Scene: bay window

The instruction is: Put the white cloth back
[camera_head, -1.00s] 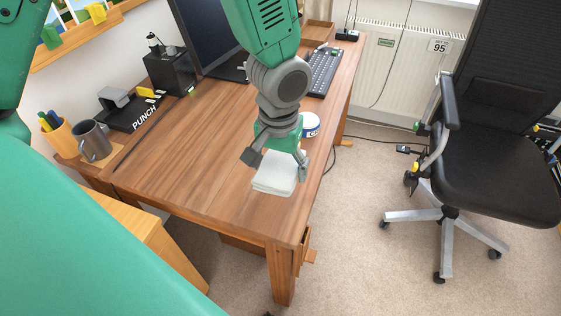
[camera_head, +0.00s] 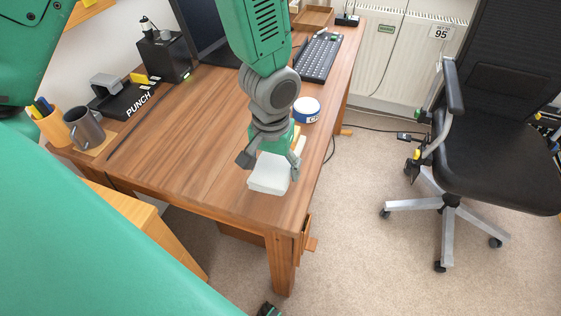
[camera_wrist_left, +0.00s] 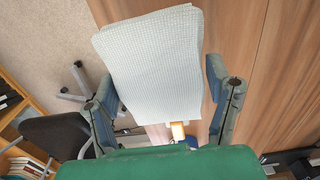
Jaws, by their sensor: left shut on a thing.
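The white cloth (camera_head: 268,178) is a folded, thick-looking square at the near right part of the wooden desk (camera_head: 190,150). My left gripper (camera_head: 270,160) points down from above and is shut on the white cloth. In the left wrist view the cloth (camera_wrist_left: 155,65) shows a fine woven texture and lies between the two fingers (camera_wrist_left: 160,100). The cloth looks slightly raised, but whether its underside touches the desk is hard to tell. My right gripper does not show.
A white and blue tub (camera_head: 306,110) stands just behind the gripper. A small pale object (camera_head: 300,146) shows beside the right finger. A keyboard (camera_head: 319,58), mug (camera_head: 84,130), pen cup (camera_head: 48,124) and hole punch (camera_head: 125,95) stand farther off. The desk's middle is clear. An office chair (camera_head: 490,150) stands right.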

